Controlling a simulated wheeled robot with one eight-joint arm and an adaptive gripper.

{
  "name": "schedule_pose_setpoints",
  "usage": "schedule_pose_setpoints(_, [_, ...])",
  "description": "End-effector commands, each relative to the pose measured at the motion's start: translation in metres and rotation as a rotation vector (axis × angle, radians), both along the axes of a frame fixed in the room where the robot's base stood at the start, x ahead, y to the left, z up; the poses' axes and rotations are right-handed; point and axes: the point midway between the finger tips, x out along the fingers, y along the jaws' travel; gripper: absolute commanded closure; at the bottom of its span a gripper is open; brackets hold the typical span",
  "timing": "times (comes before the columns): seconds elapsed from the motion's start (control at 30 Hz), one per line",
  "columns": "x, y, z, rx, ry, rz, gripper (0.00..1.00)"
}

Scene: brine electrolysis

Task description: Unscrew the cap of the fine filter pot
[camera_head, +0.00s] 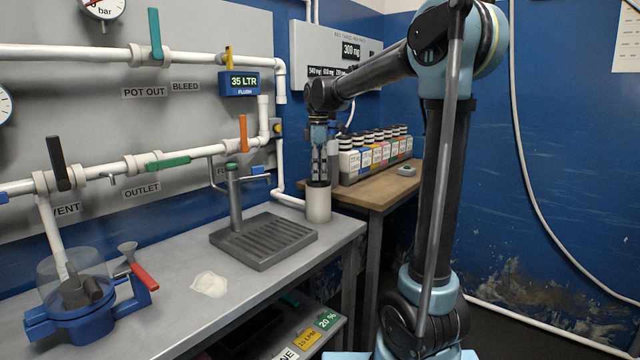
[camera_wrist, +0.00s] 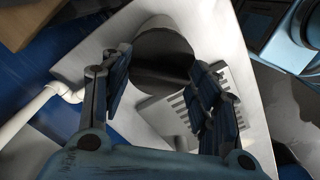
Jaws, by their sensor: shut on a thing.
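A pale upright cylinder (camera_head: 318,206) stands at the back right corner of the grey bench, beside the drip tray. My gripper (camera_head: 319,179) points straight down at its top. In the wrist view my gripper (camera_wrist: 160,66) has its fingers on either side of a dark round top (camera_wrist: 163,58), shut on it. The fingers hide part of this top, and I cannot tell whether it is a separate cap. A clear pot with a blue base (camera_head: 80,322) stands at the front left of the bench, apart from my gripper. No label shows which one is the fine filter pot.
A grey slotted drip tray (camera_head: 264,240) with a tap (camera_head: 234,200) stands left of the cylinder. Several bottles (camera_head: 376,153) stand on a wooden table behind right. White pipes with coloured valve handles run along the wall. A pale patch (camera_head: 209,284) lies on the bench.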

Motion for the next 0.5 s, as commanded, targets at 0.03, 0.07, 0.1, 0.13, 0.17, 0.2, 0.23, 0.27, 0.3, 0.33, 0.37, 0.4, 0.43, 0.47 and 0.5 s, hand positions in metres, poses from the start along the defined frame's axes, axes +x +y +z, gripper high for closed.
schedule_pose_setpoints(0.03, [0.0014, -0.0006, -0.0001, -0.001, -0.003, 0.047, 0.78])
schedule_pose_setpoints(0.07, [0.0014, -0.0006, 0.0, -0.001, -0.003, 0.077, 0.78])
schedule_pose_setpoints(0.1, [0.0015, -0.0005, 0.0, 0.0, -0.003, 0.115, 0.78])
schedule_pose_setpoints(0.13, [0.0015, -0.0005, 0.0, 0.0, -0.003, 0.141, 0.78])
schedule_pose_setpoints(0.17, [0.0016, -0.0005, 0.0, -0.001, -0.003, 0.164, 0.78])
schedule_pose_setpoints(0.2, [0.0016, -0.0005, 0.0, -0.001, -0.003, 0.189, 0.78])
schedule_pose_setpoints(0.23, [0.0016, -0.0006, 0.0, -0.001, -0.003, 0.204, 0.78])
schedule_pose_setpoints(0.27, [0.0017, -0.0006, 0.0001, -0.001, -0.003, 0.215, 0.78])
schedule_pose_setpoints(0.3, [0.0017, -0.0006, 0.0001, -0.001, -0.003, 0.226, 0.78])
schedule_pose_setpoints(0.33, [0.0017, -0.0006, 0.0001, -0.001, -0.004, 0.23, 0.78])
schedule_pose_setpoints(0.37, [0.0017, -0.0006, 0.0001, -0.001, -0.004, 0.231, 0.78])
schedule_pose_setpoints(0.4, [0.0018, -0.0006, 0.0001, -0.001, -0.004, 0.232, 0.78])
schedule_pose_setpoints(0.43, [0.0018, -0.0006, 0.0001, -0.001, -0.004, 0.231, 0.78])
schedule_pose_setpoints(0.47, [0.0018, -0.0006, 0.0001, -0.001, -0.004, 0.231, 0.78])
schedule_pose_setpoints(0.5, [0.0019, -0.0007, 0.0001, -0.001, -0.004, 0.23, 0.78])
